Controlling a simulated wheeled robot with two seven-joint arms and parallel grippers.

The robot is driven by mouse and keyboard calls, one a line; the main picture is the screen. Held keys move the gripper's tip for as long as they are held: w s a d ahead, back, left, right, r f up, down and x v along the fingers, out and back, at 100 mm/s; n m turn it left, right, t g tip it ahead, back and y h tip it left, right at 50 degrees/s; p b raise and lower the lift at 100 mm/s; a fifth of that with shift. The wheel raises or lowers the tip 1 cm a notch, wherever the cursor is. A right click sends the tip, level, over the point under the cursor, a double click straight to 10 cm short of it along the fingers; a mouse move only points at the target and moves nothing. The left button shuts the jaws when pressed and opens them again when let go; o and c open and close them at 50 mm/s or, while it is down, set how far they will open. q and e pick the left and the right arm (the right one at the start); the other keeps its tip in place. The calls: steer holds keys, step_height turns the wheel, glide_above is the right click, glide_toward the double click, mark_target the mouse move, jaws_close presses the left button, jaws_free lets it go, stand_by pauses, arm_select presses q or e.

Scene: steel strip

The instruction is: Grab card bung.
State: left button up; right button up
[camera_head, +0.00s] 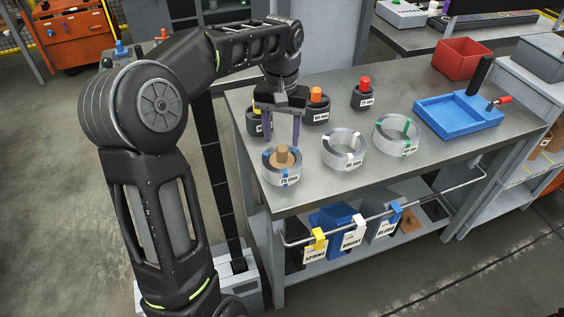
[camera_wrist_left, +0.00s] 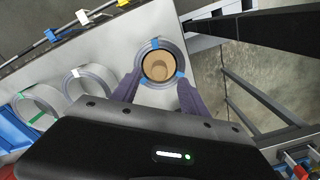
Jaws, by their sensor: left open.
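The card bung (camera_head: 283,157) is a brown disc with a raised round knob. It sits inside the steel strip coil with blue tape (camera_head: 270,175) at the front left of the bench; the coil's label seems to read 75 mm. My left gripper (camera_head: 281,139) is open and empty, pointing down just above the bung. In the left wrist view, the bung (camera_wrist_left: 159,67) lies between the two purple fingers, inside the coil's ring (camera_wrist_left: 150,82). The fingers appear apart from the knob. My right gripper is not in view.
A white-taped coil (camera_head: 343,160) and a green-taped coil (camera_head: 385,145) stand to the right. Black pieces with orange (camera_head: 317,96) and red (camera_head: 365,84) knobs stand behind. A blue tray (camera_head: 440,118) and red bin (camera_head: 462,58) occupy the right. The bench front (camera_head: 340,195) is clear.

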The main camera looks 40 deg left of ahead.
mark_target(282, 148)
arm_select(q)
steer(key=shift+f, duration=0.25)
steer(key=shift+f+p, duration=0.6)
steer(key=shift+f, duration=1.95)
jaws_close()
